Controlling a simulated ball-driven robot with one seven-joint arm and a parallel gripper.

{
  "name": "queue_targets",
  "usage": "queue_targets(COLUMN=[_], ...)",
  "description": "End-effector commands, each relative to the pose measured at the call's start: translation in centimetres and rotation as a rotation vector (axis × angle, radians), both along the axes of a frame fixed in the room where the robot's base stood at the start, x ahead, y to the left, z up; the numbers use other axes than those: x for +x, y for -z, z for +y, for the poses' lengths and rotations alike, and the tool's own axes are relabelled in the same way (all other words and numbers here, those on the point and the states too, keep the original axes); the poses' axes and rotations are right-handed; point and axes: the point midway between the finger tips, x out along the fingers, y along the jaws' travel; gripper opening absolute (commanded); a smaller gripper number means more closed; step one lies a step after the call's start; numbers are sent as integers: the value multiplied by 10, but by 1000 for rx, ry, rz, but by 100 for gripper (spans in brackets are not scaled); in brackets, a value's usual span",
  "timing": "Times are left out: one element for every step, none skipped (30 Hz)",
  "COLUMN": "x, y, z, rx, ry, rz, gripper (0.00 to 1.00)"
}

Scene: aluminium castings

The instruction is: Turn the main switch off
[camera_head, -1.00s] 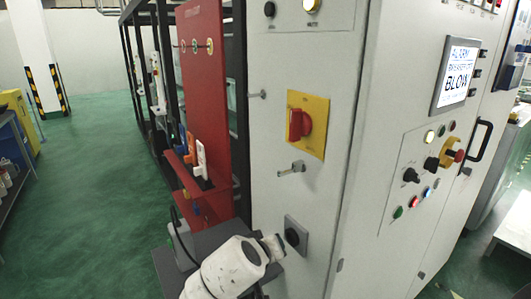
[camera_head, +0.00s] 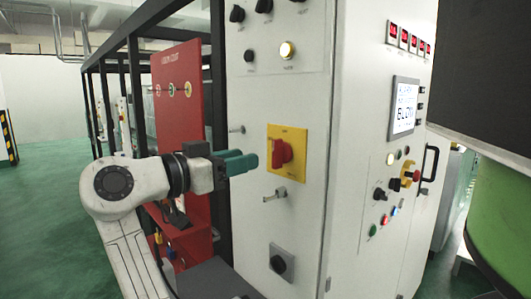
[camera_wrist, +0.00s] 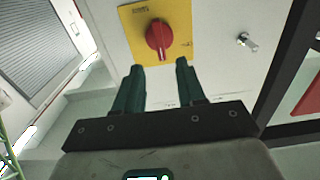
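The main switch is a red rotary knob (camera_head: 282,153) on a yellow plate (camera_head: 288,132), mounted on the front of a light grey cabinet (camera_head: 246,205). My gripper (camera_head: 242,163) is raised in front of the panel, just left of the knob in the head view. In the wrist view, the green fingers of my gripper (camera_wrist: 158,75) are apart with nothing between them. The red knob (camera_wrist: 159,38) shows just beyond the fingertips, between their lines. I see a gap between fingertips and knob in the wrist view.
A red board (camera_head: 180,120) stands left of the cabinet, behind my arm. A screen (camera_head: 404,106) and buttons are on the right face.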

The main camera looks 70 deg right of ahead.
Motion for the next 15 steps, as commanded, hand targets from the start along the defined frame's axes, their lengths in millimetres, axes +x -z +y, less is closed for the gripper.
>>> queue_targets(x=[-6,-9,-13,-16,-19,-22,-25,-27,-30,-32,-34,-36,-37,-38,-39], y=[-2,-2,-2,-2,-2,-2,-2,-1,-1,-1,-1,-1,-1,0,0], z=[-9,-14,-20,-25,-30,-36,-40,-44,-48,-52,-55,-59,-61,-63,-65], rx=[2,2,1,2,3,1,2,2,2,1,2,2,3,2,2], ry=[3,2,4,3,2,2,2,1,1,1,1,0,0,-1,-1], rz=[1,1,2,1,1,2,1,1,1,2,1,1,1,1,1], gripper=[39,39,39,39,39,39,39,39,39,39,39,39,39,39,39])
